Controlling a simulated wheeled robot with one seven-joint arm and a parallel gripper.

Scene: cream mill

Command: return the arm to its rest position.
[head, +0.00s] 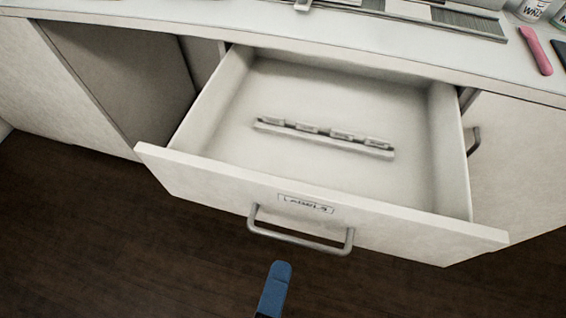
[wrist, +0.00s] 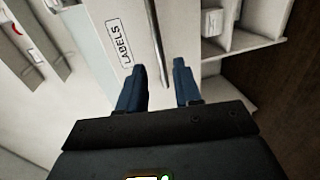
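My gripper (wrist: 160,82) shows two blue fingers standing apart in the wrist view, with nothing held between them. In the head view one blue fingertip (head: 275,287) shows at the bottom edge, below and apart from the drawer handle; the rest of the arm is out of frame. The drawer (head: 420,228) is pulled open, with a LABELS plate on its front. Its grey bar handle (head: 300,240) also shows in the wrist view (wrist: 156,45), beyond the fingertips.
A pale strip with several small tabs (head: 325,138) lies in the drawer. The counter (head: 400,55) behind holds a pink item (head: 536,50) and jars at the right. An open cabinet bay (head: 125,75) is at left, a closed door (head: 520,150) at right. The dark floor (head: 90,240) is clear.

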